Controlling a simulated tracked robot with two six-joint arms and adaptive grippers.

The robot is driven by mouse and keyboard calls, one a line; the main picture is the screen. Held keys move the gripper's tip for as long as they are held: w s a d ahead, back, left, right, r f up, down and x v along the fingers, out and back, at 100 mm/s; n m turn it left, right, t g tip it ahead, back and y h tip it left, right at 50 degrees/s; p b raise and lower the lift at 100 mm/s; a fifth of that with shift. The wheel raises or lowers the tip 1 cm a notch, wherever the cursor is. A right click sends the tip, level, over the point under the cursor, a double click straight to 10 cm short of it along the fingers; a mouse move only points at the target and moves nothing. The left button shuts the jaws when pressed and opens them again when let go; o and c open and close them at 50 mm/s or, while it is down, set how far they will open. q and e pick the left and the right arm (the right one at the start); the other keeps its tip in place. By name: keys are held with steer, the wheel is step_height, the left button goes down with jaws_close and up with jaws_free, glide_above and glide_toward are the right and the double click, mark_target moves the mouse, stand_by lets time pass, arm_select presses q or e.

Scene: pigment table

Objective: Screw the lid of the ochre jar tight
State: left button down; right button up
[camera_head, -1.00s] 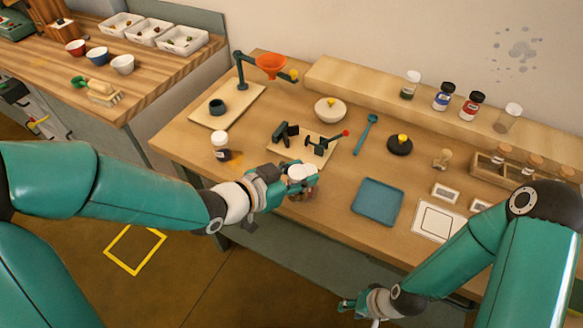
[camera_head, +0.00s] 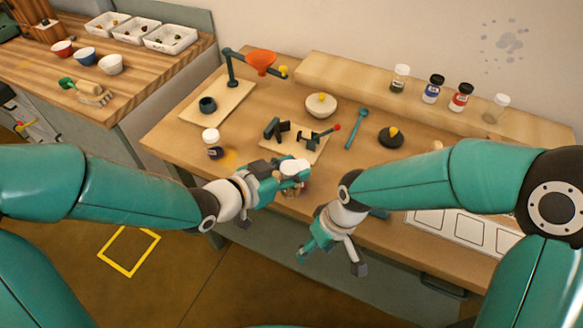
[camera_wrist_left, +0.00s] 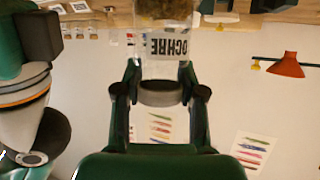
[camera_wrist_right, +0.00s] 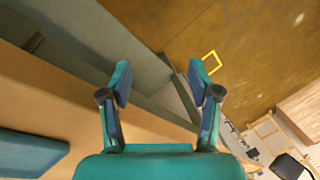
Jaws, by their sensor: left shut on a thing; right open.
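The ochre jar (camera_head: 293,188) is in my left gripper (camera_head: 284,180), held near the table's front edge. Its white lid (camera_head: 296,167) sits on top in the head view. In the left wrist view, which is upside down, the OCHRE label (camera_wrist_left: 168,47) and brown contents (camera_wrist_left: 165,8) show, with a greyish disc, seemingly the lid, between the fingers. How tight the lid is cannot be told. My right gripper (camera_head: 331,262) is open and empty, lower and right of the jar, before the table edge. In the right wrist view nothing lies between its fingers (camera_wrist_right: 160,72).
A white-lidded dark jar (camera_head: 213,147) stands left, beside a yellow stain. A board with a clamp-like fixture (camera_head: 322,136) lies behind the held jar. Jars (camera_head: 461,97) line the rear shelf. Floor lies below my right gripper.

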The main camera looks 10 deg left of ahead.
steer(key=w+a+r+n, duration=0.1)
steer(key=w+r, duration=0.2)
steer(key=r, duration=0.3)
steer(key=w+a+r, duration=0.2)
steer(key=r, duration=0.4)
step_height(320, 180, up, 12)
steer(key=n+t+h, duration=0.1)
steer(key=h, duration=0.1)
glide_above(291, 166)
steer(key=s, duration=0.1)
steer(key=shift+s+d, duration=0.2)
steer(key=shift+d, duration=0.25)
steer(key=shift+w+a+r+n+h, duration=0.3)
steer(key=shift+w+a+r+h, duration=0.1)
steer(key=shift+w+r, duration=0.15)
steer(key=shift+w+f, duration=0.15)
steer(key=shift+f, duration=0.3)
steer(key=shift+f, duration=0.1)
steer(key=shift+f, duration=3.9)
